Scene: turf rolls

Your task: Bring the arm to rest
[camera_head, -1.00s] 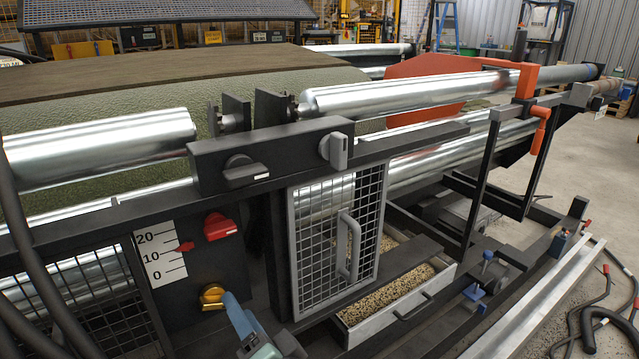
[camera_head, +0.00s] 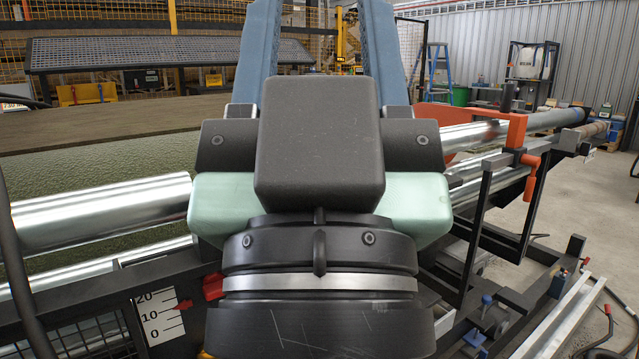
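My gripper (camera_head: 320,30) stands upright close in front of the camera and fills the middle of the view. Its two blue fingers point up and are spread wide apart, with nothing visible between them. The fingertips run out past the top edge of the picture. The dark wrist and pale green gripper body hide much of the machine behind. No held object shows.
Behind is the turf machine with a shiny roller (camera_head: 100,212), a number scale (camera_head: 158,316) and a red handle (camera_head: 213,286) partly hidden by my wrist. An orange clamp (camera_head: 531,158) and a dark frame are at right. Floor at far right is partly clear.

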